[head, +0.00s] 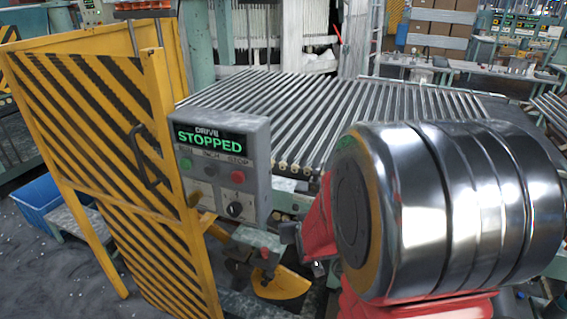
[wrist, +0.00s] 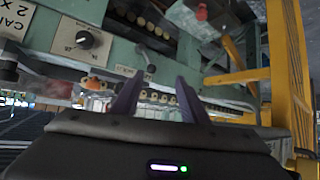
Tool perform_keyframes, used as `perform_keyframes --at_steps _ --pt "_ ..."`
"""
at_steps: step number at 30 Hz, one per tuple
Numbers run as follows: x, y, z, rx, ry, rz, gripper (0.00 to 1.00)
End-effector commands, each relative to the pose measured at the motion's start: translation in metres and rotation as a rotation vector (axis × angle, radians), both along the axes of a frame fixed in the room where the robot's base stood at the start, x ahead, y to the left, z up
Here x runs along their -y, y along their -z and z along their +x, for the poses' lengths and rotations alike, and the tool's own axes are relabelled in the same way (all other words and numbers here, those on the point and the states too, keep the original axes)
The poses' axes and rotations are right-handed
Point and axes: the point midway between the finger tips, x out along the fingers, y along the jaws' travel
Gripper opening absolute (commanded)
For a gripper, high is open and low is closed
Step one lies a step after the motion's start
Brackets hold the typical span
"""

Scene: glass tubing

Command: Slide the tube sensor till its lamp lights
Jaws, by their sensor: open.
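My gripper (wrist: 157,98) shows in the wrist view as two dark fingers, spread apart with nothing between them. They point toward the side of a pale green machine (wrist: 115,60). In the head view my chrome and red arm fills the right side, and I cannot make out the fingers. I cannot identify the tube sensor or its lamp for certain in either view. A small orange-topped part (wrist: 93,85) sits left of the fingers in the wrist view, among clear, glassy shapes; what it is I cannot tell.
A grey drive box (head: 222,165) reads STOPPED, beside a striped yellow guard (head: 100,150). A roller bed (head: 300,105) lies behind it. A yellow curved part (head: 282,283) is below the box. In the wrist view a yellow frame (wrist: 290,70) stands right and a dial (wrist: 84,40) upper left.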

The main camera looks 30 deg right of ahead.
Motion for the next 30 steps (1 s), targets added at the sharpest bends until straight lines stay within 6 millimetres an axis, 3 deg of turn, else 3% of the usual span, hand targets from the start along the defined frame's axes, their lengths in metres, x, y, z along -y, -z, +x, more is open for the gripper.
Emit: perform_keyframes --at_steps 9,16,30 --pt "0.05 -0.008 0.022 0.254 0.056 -0.111 0.4" --pt "0.076 -0.025 0.023 0.444 0.086 -0.2 0.4" --pt "0.089 -0.042 0.017 0.582 0.104 -0.269 0.4"
